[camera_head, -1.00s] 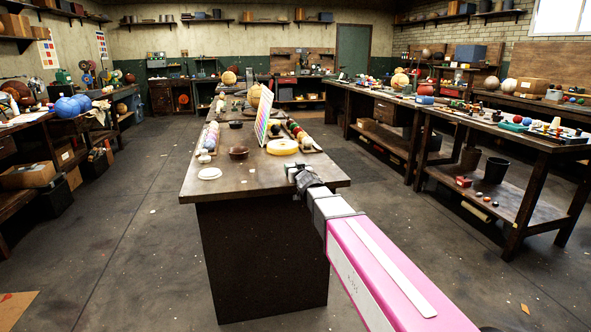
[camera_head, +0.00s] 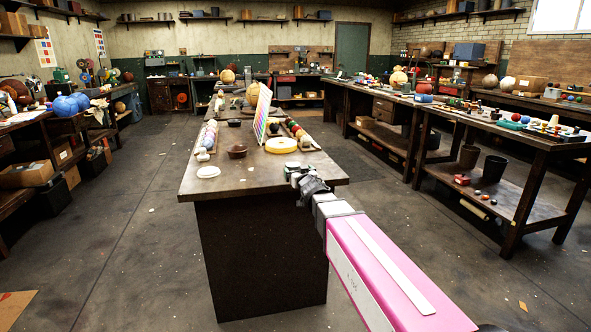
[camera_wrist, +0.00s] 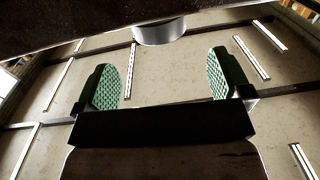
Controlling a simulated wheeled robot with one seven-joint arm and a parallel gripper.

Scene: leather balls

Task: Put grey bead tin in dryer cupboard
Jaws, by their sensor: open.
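A small pale grey cylinder, which looks like the grey bead tin (camera_head: 290,168), stands by the near right corner of the long central table (camera_head: 240,184). In the wrist view, which looks upside down, the tin (camera_wrist: 159,32) shows against the dark table edge, beyond and between my fingers. My gripper (camera_head: 308,184) is at that table corner, just on the near side of the tin. In the wrist view my gripper (camera_wrist: 162,77) is open, its green-padded fingers apart with nothing between them. I cannot tell which piece of furniture is the dryer cupboard.
A white dish (camera_head: 208,171), a brown bowl (camera_head: 237,151), a yellow ring (camera_head: 281,145) and an upright colour chart (camera_head: 263,115) stand on the central table. Benches line both sides.

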